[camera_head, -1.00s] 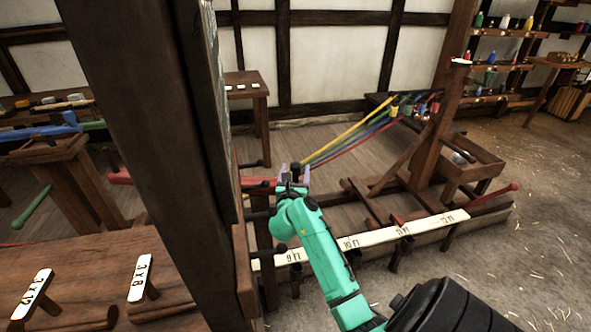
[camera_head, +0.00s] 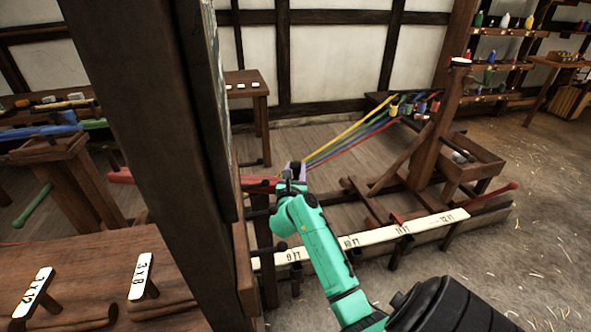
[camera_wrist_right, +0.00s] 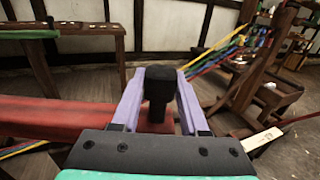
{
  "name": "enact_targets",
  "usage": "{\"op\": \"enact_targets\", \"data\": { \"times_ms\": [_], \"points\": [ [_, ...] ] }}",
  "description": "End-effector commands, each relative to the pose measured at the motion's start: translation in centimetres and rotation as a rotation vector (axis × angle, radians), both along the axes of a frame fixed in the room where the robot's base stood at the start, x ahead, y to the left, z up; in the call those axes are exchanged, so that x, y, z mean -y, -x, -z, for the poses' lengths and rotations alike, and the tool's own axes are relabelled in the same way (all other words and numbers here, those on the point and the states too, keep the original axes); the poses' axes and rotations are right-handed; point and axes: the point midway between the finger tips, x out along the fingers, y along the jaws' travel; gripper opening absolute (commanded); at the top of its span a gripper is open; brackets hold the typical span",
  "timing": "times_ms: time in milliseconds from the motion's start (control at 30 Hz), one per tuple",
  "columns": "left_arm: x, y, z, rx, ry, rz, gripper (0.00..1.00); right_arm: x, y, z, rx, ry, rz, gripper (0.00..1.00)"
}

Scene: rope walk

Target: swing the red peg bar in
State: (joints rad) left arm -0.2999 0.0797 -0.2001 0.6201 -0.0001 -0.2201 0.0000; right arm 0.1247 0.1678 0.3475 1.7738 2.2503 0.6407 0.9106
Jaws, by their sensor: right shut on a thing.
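The red peg bar (camera_head: 262,182) shows on both sides of the dark post in the head view. It is a wide red beam (camera_wrist_right: 60,118) from the left in the right wrist view. My right gripper (camera_head: 294,166) is at the bar's right end. Its lavender fingers (camera_wrist_right: 160,90) are shut on the upright black knob (camera_wrist_right: 159,84) there. The post hides the middle of the bar, and the gripper covers part of its end. My left gripper is not in view.
A thick dark post (camera_head: 150,130) stands close in front. Yellow, blue, green and red strands (camera_head: 350,137) stretch from the bar's end to a rack at the right. A white length scale (camera_head: 365,241) runs along a low wooden frame. Open floor (camera_head: 540,240) lies at the right.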

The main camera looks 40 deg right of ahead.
Motion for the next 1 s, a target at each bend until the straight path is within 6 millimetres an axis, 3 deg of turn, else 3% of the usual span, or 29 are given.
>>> {"op": "enact_targets", "data": {
  "times_ms": [1000],
  "points": [
    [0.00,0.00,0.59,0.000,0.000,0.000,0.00,-0.37,0.07,0.43,-0.002,-0.001,0.019,0.00]
  ]
}}
